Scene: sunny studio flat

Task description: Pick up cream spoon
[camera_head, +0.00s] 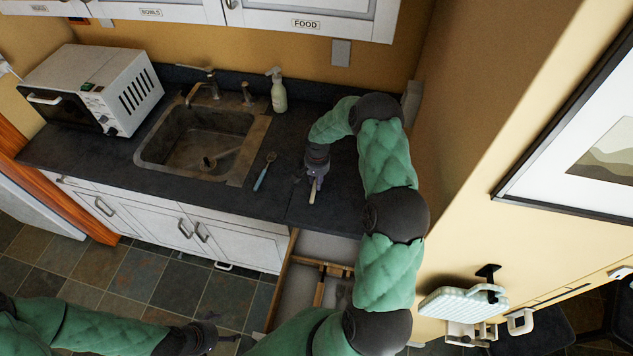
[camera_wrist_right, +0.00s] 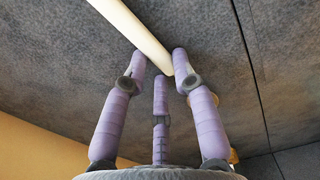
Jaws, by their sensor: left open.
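The cream spoon (camera_head: 312,193) shows only as a short pale piece at the counter, just below my right gripper (camera_head: 316,180) in the head view. In the right wrist view its long, smooth cream handle (camera_wrist_right: 130,25) runs from the top edge down to the fingertips of the right gripper (camera_wrist_right: 159,65). The purple fingers stand close around the handle's near end. I cannot tell whether they grip it, and the rest of the spoon is out of that view. My left gripper (camera_head: 213,338) is open and empty, low over the floor at the bottom.
A blue-handled utensil (camera_head: 265,171) lies on the dark counter (camera_head: 225,196), left of my right gripper. A soap bottle (camera_head: 278,92) stands behind. An open drawer (camera_head: 298,270) juts out below the counter.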

